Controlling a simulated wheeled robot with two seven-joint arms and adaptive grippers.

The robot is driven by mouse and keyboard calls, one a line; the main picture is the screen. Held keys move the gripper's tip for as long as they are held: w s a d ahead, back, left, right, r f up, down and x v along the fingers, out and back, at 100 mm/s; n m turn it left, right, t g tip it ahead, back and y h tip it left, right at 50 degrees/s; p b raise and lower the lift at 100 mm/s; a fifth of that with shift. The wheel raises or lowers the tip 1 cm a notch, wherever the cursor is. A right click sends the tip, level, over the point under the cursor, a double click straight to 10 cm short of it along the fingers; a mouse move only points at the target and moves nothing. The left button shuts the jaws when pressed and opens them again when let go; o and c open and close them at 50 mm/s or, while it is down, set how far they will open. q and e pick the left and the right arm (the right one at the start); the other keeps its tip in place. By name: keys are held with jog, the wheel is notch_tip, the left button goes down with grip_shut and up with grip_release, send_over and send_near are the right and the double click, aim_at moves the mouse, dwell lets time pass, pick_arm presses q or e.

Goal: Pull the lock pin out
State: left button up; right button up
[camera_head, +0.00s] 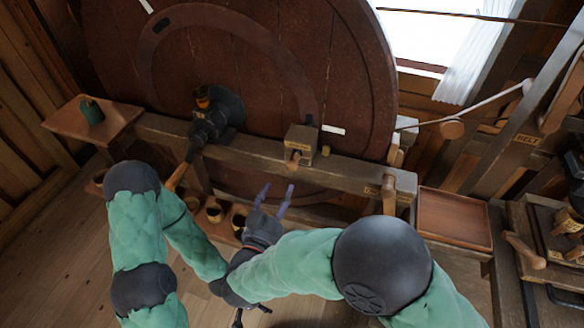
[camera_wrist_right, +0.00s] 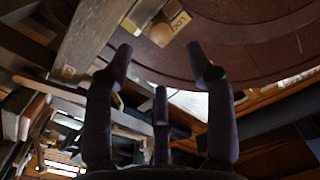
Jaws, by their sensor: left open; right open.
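The lock pin (camera_head: 293,160) shows as a wooden knob on the front of a wooden block (camera_head: 301,137) on the beam before the big wheel. In the right wrist view the round knob (camera_wrist_right: 162,33) sits beside a label reading roughly LOCK, above and beyond the fingertips. My right gripper (camera_head: 277,191) is open and empty, fingers pointing up toward the block, below and a little left of the pin, apart from it. Its spread fingers also show in the right wrist view (camera_wrist_right: 165,62). My left gripper (camera_head: 249,316) is lower, mostly hidden behind my right arm.
The large brown wheel (camera_head: 150,60) fills the back, with a dark hub and crank (camera_head: 215,118) left of the block. Another wooden peg (camera_head: 388,192) stands at the beam's right end. A tray (camera_head: 454,218) sits right; several pots stand below the beam. My arms cross closely.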

aim_at(291, 169)
jog(key=b+x, duration=0.2)
jog(key=x, duration=0.8)
jog(key=shift+w, duration=0.25)
grip_shut()
jog(key=shift+p+v, duration=0.4)
jog(key=shift+v, duration=1.3)
jog(key=shift+d+f, duration=0.1)
